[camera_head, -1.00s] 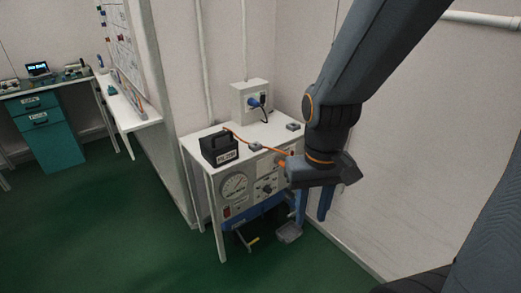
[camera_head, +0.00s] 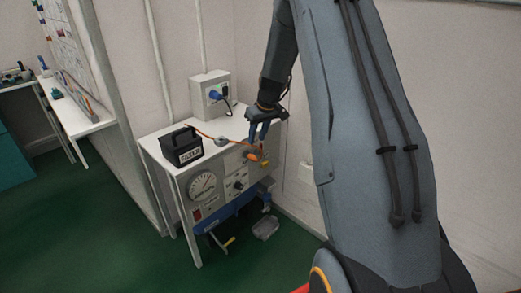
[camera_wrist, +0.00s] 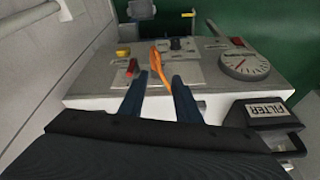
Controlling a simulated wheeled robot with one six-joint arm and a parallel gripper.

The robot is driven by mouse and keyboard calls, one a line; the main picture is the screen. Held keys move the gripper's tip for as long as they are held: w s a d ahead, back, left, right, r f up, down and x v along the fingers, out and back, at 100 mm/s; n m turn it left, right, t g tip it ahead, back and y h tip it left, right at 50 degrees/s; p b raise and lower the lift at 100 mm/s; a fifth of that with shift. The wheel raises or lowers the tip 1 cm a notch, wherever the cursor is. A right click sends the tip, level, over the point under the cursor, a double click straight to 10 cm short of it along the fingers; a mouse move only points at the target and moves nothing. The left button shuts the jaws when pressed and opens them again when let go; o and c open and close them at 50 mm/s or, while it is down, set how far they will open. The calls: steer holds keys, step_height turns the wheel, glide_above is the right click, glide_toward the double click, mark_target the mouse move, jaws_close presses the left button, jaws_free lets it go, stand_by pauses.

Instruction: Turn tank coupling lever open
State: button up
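In the wrist view the orange piece (camera_wrist: 157,72) shows between my fingers, apart from both as far as I can see. A small red handle (camera_wrist: 132,67) stands beside it, left of the fingers; I cannot tell whether it is the tank coupling lever. My gripper (camera_head: 257,138) points down at the panel's upper right part, and its blue fingers (camera_wrist: 163,88) are open with nothing gripped. The head view partly hides the coupling behind the fingers.
A round gauge (camera_head: 203,186) and a black knob (camera_head: 238,186) sit on the panel. A black FILTER box (camera_head: 181,147) stands on the unit's top left. A socket box (camera_head: 211,96) with a blue plug is behind. A wall lies close on the right.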

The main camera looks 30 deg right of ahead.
glide_toward(261, 152)
steer(key=shift+t, duration=0.5)
steer(key=shift+w+x, duration=0.2)
steer(key=shift+x, duration=1.7)
steer(key=shift+w+x, duration=0.25)
steer(key=shift+x, duration=1.7)
steer(key=shift+d+r, duration=0.1)
steer(key=shift+r, duration=0.1)
jaws_close()
